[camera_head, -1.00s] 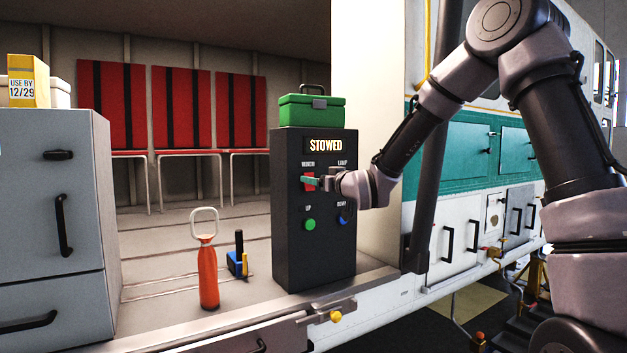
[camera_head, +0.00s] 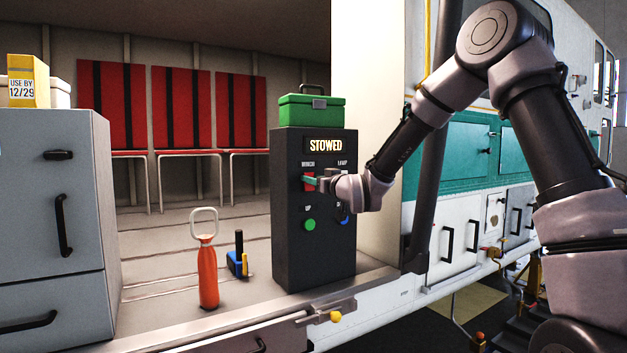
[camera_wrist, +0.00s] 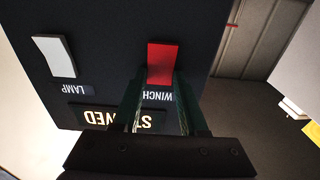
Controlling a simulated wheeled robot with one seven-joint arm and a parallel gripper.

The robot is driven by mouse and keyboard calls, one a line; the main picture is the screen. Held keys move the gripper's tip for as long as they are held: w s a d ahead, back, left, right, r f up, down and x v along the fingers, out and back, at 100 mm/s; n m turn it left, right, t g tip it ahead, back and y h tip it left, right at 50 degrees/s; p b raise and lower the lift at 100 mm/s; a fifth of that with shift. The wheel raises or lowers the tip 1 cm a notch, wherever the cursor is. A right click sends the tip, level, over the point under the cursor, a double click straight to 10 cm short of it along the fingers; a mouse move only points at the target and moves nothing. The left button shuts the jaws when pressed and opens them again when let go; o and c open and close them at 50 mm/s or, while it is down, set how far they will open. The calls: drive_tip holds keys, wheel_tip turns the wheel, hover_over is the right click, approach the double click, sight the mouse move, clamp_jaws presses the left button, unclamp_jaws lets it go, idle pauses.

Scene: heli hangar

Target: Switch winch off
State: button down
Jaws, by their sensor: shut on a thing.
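The dark control box (camera_head: 290,255) stands on the cabin floor, with a lit display (camera_head: 325,146) reading STOWED. Its red WINCH switch (camera_head: 309,187) is partly covered by my gripper (camera_head: 311,181) in the head view. In the wrist view the red rocker (camera_wrist: 163,58) shows beyond my gripper (camera_wrist: 158,80), whose two dark green fingers close on its near end. The WINCH label is partly hidden behind a finger. The white LAMP switch (camera_wrist: 55,56) sits beside it, clear of the fingers.
A green UP button (camera_head: 310,225) and a blue button (camera_head: 344,215), partly hidden by my arm, sit below. A green case (camera_head: 311,111) lies on top of the box. A red bottle (camera_head: 208,277) and a blue tool (camera_head: 236,263) stand to the left. A dark post (camera_head: 433,150) rises to the right.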

drive_tip(key=shift+s+d+f+t+y, duration=0.1)
drive_tip(key=shift+f+t+y, duration=0.3)
drive_tip(key=shift+t+y, duration=0.6)
drive_tip(key=shift+c, duration=2.2)
unclamp_jaws()
drive_tip(key=v, duration=1)
drive_tip(key=shift+s, duration=0.4)
drive_tip(key=shift+d+h, duration=0.15)
drive_tip(key=shift+h, duration=0.15)
